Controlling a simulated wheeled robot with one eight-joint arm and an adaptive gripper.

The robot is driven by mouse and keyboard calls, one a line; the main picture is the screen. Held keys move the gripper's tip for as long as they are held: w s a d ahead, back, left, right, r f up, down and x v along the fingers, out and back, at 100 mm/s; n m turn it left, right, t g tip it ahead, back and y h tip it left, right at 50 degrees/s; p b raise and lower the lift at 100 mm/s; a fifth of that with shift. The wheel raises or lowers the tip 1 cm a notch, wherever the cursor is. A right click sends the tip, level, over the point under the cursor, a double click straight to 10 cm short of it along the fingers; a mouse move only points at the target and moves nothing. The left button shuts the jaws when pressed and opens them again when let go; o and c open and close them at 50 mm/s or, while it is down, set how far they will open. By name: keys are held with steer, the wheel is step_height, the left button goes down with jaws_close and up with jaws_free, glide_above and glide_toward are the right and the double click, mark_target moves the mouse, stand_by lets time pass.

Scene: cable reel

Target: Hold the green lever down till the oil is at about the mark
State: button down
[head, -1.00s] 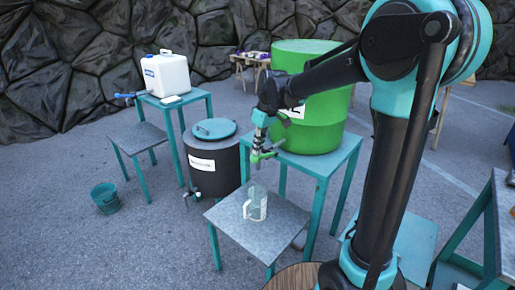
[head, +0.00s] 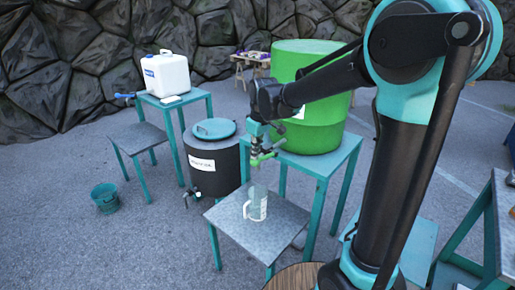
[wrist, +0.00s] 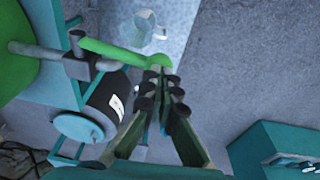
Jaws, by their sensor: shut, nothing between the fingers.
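The green lever (head: 262,157) sits on the tap of the big green drum (head: 318,125). In the wrist view the lever (wrist: 118,52) runs from the grey tap (wrist: 78,62) to my fingertips. My gripper (wrist: 162,78) is shut and empty, its tips at the lever's free end; I cannot tell if they touch. In the head view my gripper (head: 256,146) is above the lever. A clear measuring jug (head: 257,205) stands upright on the low metal table below the tap; it also shows in the wrist view (wrist: 145,27). The oil level and mark are too small to read.
A dark barrel (head: 213,165) with its own tap stands left of the drum. A white canister (head: 167,75) sits on a teal table behind. A teal bucket (head: 106,198) is on the ground at left. The low table (head: 280,222) is clear around the jug.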

step_height(320, 180, down, 7)
steer(key=s+a+t+h, duration=0.1)
steer(key=t+h, duration=0.1)
steer(key=t, duration=0.1)
steer(key=shift+s+h, duration=0.3)
steer(key=shift+s, duration=0.1)
stand_by(1.0)
stand_by(6.0)
